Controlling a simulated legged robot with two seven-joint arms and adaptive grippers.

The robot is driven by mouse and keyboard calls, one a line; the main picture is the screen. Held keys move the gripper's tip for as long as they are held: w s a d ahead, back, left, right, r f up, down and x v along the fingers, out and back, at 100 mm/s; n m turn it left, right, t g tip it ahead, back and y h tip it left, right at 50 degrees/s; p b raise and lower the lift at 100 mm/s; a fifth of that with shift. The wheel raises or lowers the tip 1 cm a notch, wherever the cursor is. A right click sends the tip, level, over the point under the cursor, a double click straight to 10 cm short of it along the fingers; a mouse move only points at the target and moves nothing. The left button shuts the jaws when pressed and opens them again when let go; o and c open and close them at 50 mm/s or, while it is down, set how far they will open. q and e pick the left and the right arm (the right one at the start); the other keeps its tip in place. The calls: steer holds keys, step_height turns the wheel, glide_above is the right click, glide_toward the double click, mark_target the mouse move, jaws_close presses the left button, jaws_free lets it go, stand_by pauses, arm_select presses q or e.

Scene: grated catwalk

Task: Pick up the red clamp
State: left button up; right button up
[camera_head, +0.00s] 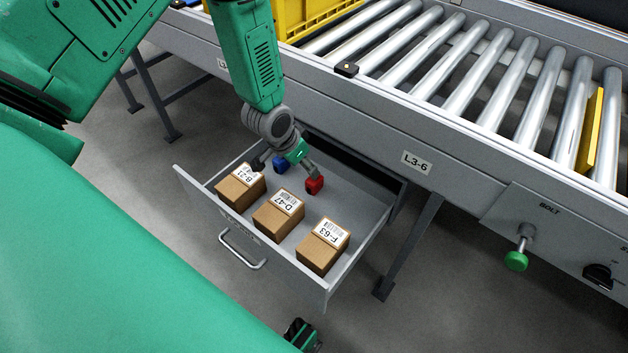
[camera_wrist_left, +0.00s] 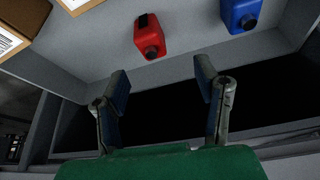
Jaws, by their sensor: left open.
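The red clamp (camera_head: 314,185) is a small red block in the open drawer, behind the cartons. In the left wrist view, the red clamp (camera_wrist_left: 149,35) shows a dark round end and a dark slot, and lies on the drawer floor. My left gripper (camera_head: 287,166) reaches down into the drawer from above, with one finger close to the red clamp in the head view. In the left wrist view, my left gripper (camera_wrist_left: 161,84) is open and empty, and the clamp lies beyond its fingertips, apart from them.
A similar blue piece (camera_head: 280,164) lies in the drawer to the left of the red clamp. Cartons B-21 (camera_head: 240,188), D-47 (camera_head: 277,215) and F-63 (camera_head: 322,247) line the drawer's front. The drawer (camera_head: 335,290) hangs open below a roller conveyor (camera_head: 480,75).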

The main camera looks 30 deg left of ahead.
mark_target(317, 180)
arm_select(q)
steer(key=x, duration=0.3)
steer(key=b+x, duration=0.1)
steer(key=shift+d+f, duration=0.25)
steer(key=shift+d, duration=0.15)
steer(key=b+x, duration=0.2)
steer(key=x, duration=0.2)
steer(key=shift+f, duration=0.25)
steer(key=shift+w+d+f+b, duration=0.1)
steer(key=shift+w+f+b, duration=0.15)
steer(key=shift+f+b, duration=0.1)
steer(key=shift+d+r, duration=0.1)
steer(key=c, duration=1.3)
